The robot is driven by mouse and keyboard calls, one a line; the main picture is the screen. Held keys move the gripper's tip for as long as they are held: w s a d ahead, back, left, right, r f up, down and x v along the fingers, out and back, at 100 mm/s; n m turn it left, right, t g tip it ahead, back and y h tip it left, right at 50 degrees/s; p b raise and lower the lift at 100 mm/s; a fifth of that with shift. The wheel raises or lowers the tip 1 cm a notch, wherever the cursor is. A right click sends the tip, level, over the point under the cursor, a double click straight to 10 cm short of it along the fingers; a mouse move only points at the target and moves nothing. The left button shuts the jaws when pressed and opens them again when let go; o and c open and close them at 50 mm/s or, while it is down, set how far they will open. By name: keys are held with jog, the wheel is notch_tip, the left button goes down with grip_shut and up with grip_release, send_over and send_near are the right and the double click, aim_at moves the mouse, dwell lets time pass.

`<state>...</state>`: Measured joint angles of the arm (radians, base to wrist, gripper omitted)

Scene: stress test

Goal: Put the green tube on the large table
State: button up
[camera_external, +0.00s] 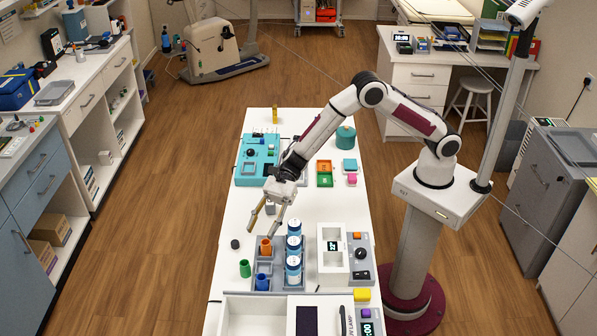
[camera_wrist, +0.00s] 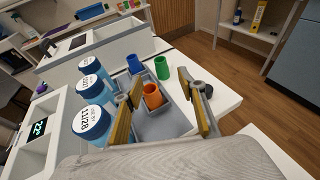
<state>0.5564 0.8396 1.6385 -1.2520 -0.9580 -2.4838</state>
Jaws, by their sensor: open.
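The green tube (camera_external: 245,268) stands upright on the white large table (camera_external: 236,222), just left of the grey rack. It also shows in the wrist view (camera_wrist: 161,68), beyond the gripper's fingers and near the table edge. My gripper (camera_external: 268,222) is open above the rack, with nothing between its fingers. In the wrist view its two wooden-coloured fingers (camera_wrist: 160,108) stand either side of the orange tube (camera_wrist: 152,95), which sits in the rack below. I cannot tell whether they touch it. The blue tube (camera_external: 262,281) stands in the front part of the rack.
Several blue labelled bottles (camera_external: 293,246) stand in a row right of the orange tube. A white device with a display (camera_external: 333,262) is farther right. A small dark round piece (camera_external: 235,244) lies left of the rack. A white box (camera_external: 252,312) occupies the near end.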

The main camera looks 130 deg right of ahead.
aim_at(247, 261)
jog(key=shift+x, duration=2.7)
jog(key=shift+x, duration=3)
jog(key=shift+a, duration=0.1)
jog(key=c, duration=1.1)
jog(key=shift+r, duration=0.1)
notch_tip(247, 261, up, 28)
jog(key=shift+f, duration=0.1)
